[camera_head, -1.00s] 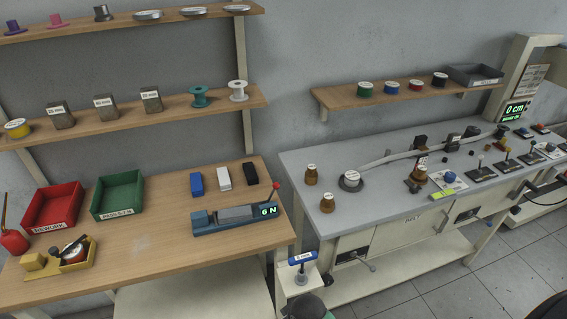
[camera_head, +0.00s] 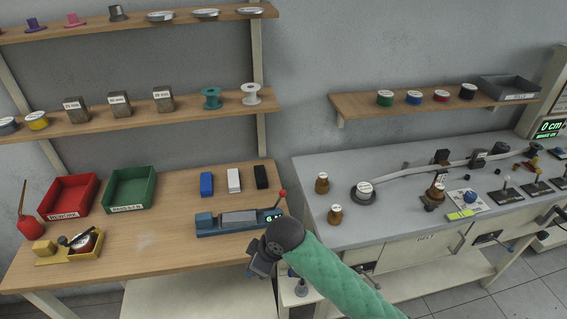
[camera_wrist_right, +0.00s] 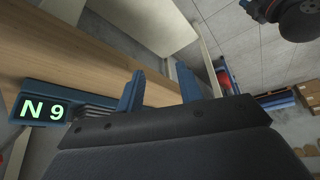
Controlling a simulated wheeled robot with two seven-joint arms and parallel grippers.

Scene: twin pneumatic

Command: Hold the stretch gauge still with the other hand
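The stretch gauge (camera_head: 238,221) is a low blue bench device with a grey block, a red-knobbed lever and a green-lit display. It lies near the front right of the wooden bench. In the right wrist view its display (camera_wrist_right: 43,110) appears upside down at the left. My right gripper (camera_head: 262,262) is in front of the bench edge, just below the gauge's display end, apart from it. In the right wrist view its two blue fingers (camera_wrist_right: 158,88) are spread with nothing between them.
Blue, white and black blocks (camera_head: 234,180) stand behind the gauge. Red (camera_head: 68,196) and green (camera_head: 129,188) bins and a yellow tray (camera_head: 70,248) are to the left. A grey bench (camera_head: 375,215) is at the right, across a gap. The wooden bench middle is clear.

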